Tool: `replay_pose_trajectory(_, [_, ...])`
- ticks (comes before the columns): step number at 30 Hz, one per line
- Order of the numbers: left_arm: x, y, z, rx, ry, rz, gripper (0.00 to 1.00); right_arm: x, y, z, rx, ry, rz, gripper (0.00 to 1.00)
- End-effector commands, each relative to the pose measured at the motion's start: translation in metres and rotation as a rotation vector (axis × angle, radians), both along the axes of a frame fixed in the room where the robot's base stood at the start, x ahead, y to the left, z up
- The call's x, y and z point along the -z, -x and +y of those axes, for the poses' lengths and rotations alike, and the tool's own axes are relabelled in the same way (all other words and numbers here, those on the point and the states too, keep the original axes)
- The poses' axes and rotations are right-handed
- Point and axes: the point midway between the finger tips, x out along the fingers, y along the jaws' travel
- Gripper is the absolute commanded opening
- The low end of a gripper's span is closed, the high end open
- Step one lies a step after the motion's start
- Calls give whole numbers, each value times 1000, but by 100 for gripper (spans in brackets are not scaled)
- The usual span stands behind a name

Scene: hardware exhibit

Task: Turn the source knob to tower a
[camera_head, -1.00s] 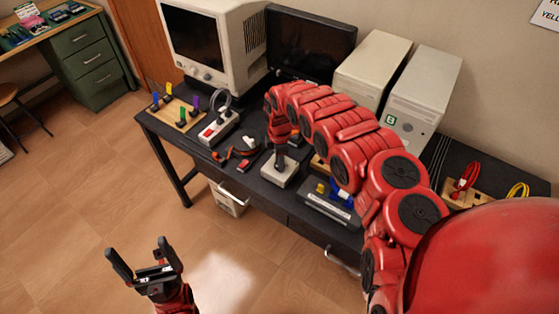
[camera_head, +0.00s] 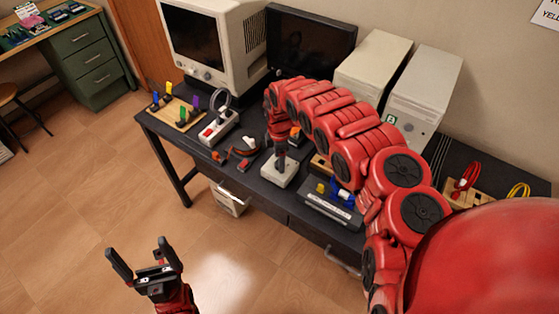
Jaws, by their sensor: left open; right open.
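A small off-white box (camera_head: 280,172) stands near the desk's front edge, with a dark upright part on top. It looks like the source knob's switch box, but its markings are too small to read. My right gripper (camera_head: 281,154) points down right over this box. Its fingers are hard to make out against the dark part, and I cannot tell whether they touch it. Two beige computer towers stand at the back: a left tower (camera_head: 372,62) and a right tower (camera_head: 424,88) labelled B. My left gripper (camera_head: 146,262) is open and empty, low over the floor.
A CRT monitor (camera_head: 214,42) and a dark flat screen (camera_head: 308,45) stand at the back of the dark desk. A power strip (camera_head: 217,128) and a peg board (camera_head: 175,113) lie left. A grey device (camera_head: 331,207) lies right of the box. My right arm crosses above the desk.

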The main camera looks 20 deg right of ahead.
Motion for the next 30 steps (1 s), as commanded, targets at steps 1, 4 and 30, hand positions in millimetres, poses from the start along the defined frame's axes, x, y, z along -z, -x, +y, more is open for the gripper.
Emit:
replay_pose_trajectory(1, [2,0,0,0,0,0,94,-5,-1,-1,0,2,-1,73])
replay_pose_trajectory(4, [6,0,0,0,0,0,94,-19,0,-2,2,4,-2,73])
replay_pose_trajectory(30, [-1,0,0,0,0,0,94,-159,0,-1,2,0,0,73])
